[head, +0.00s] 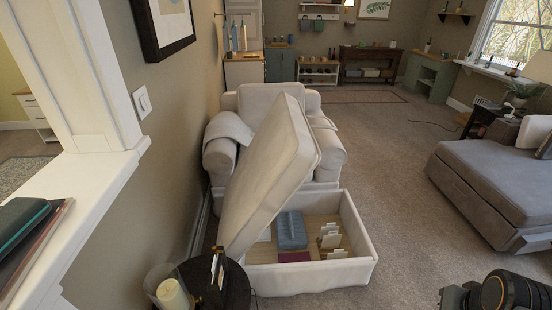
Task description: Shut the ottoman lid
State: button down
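The ottoman (364,262) is a low cream upholstered box in front of the armchair, with its inside exposed. Its padded lid (268,165) stands open, tilted steeply up on the left side of the box. Inside lie a blue folded or boxy item (291,230), a dark red flat item (294,257) and several small pale upright pieces (330,240). The lid hides the box's left part. A dark part of my arm with an orange ring shows at the bottom right corner, apart from the ottoman. No gripper fingers are visible.
A small dark round table (234,288) with a glass candle holder (172,295) stands close to the ottoman's front left. A cream armchair (325,150) is behind it. A grey sofa (470,190) is at the right. Carpet (395,205) between ottoman and sofa is clear.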

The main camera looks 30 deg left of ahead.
aim_at(282, 154)
jog(key=u, duration=0.4)
jog(key=i, duration=1.05)
jog(key=u, duration=1.35)
jog(key=i, duration=0.5)
jog(key=u, duration=0.35)
